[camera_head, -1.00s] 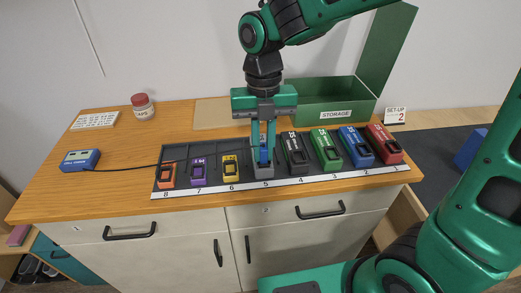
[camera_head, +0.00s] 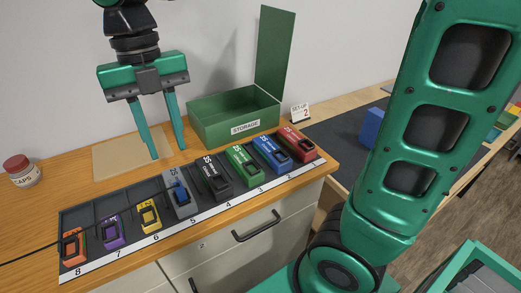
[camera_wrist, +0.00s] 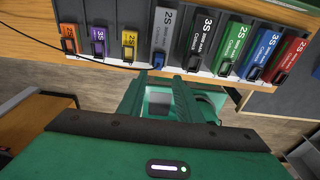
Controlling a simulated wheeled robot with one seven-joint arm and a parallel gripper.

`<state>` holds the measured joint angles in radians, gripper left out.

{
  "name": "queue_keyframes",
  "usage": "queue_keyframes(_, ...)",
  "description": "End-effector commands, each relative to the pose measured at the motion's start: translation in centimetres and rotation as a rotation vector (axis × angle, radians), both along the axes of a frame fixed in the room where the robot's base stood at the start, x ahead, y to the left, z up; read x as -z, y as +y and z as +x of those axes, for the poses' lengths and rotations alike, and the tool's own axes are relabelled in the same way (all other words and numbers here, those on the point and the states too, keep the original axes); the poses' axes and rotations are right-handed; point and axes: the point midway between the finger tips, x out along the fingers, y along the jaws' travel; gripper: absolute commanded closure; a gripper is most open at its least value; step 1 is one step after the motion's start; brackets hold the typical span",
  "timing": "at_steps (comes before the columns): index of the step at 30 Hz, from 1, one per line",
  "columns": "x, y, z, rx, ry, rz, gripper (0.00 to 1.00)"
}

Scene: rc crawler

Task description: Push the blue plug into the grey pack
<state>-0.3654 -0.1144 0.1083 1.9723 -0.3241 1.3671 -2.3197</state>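The blue plug (camera_head: 180,194) sits at the front end of the grey pack (camera_head: 172,181), over slot 5 of the dark tray. In the wrist view the blue plug (camera_wrist: 159,60) also lies at the near end of the grey pack (camera_wrist: 164,32). How deep it is seated I cannot tell. My gripper (camera_head: 168,153) is open and empty, raised above and behind the tray, apart from the plug and pack. Its spread fingers also show in the wrist view (camera_wrist: 168,78).
Orange, purple and yellow packs stand left of the grey pack; black, green, blue and red packs (camera_head: 296,142) stand right. A green storage box (camera_head: 215,126) with raised lid is behind. A caps jar (camera_head: 21,171) stands at left.

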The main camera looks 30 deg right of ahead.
Motion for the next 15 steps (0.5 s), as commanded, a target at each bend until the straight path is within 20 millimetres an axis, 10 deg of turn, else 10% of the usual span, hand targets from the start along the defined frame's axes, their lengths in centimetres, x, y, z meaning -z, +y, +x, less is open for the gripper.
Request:
queue_keyframes(7,0.7,-3.0,0.4,0.263,-0.007,-0.020,0.68)
queue_keyframes(15,3.3,-13.4,-0.1,1.222,-0.018,-0.090,0.68)
